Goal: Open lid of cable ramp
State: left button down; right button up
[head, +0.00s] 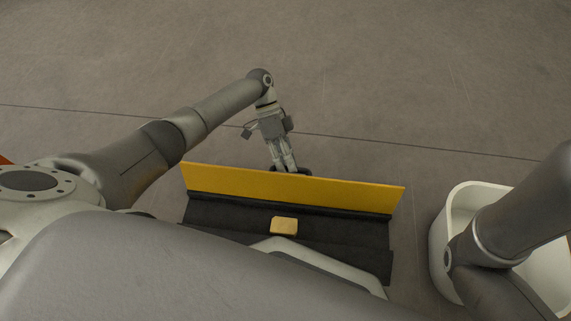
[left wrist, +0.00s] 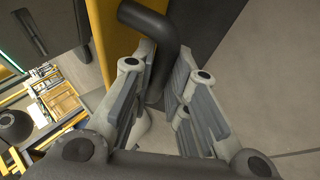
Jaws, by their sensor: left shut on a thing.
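The cable ramp's yellow lid (head: 300,187) stands tilted up along the far side of the black ramp base (head: 230,212) in the head view. A small light yellow block (head: 284,225) lies in the black base. My left gripper (head: 287,168) is at the far side of the lid, near the middle of its upper edge. In the left wrist view its fingers (left wrist: 165,100) are shut on a dark curved handle (left wrist: 152,25) beside the yellow lid (left wrist: 107,35). Only part of the handle shows in the head view. My right gripper is out of view.
A white bin (head: 437,235) stands right of the ramp, partly covered by my right arm. My own body hides the ramp's near side. The grey floor (head: 400,80) beyond the lid is clear. The left wrist view shows blurred yellow structures (left wrist: 60,100) at left.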

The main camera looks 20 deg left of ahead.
pick_arm(q)
jog(key=shift+w+a+f+g+b, duration=0.15)
jog(key=shift+f+g+b, duration=0.25)
jog(key=shift+f+b, duration=0.25)
jog(key=shift+a, duration=0.1)
jog(key=c, duration=1.4)
grip_release()
jog(key=shift+w+f, duration=0.15)
jog(key=shift+w+r, duration=0.1)
jog(key=shift+r, duration=0.15)
jog(key=shift+v, duration=5.8)
jog(key=shift+w+a, duration=0.1)
jog(key=shift+a, duration=0.05)
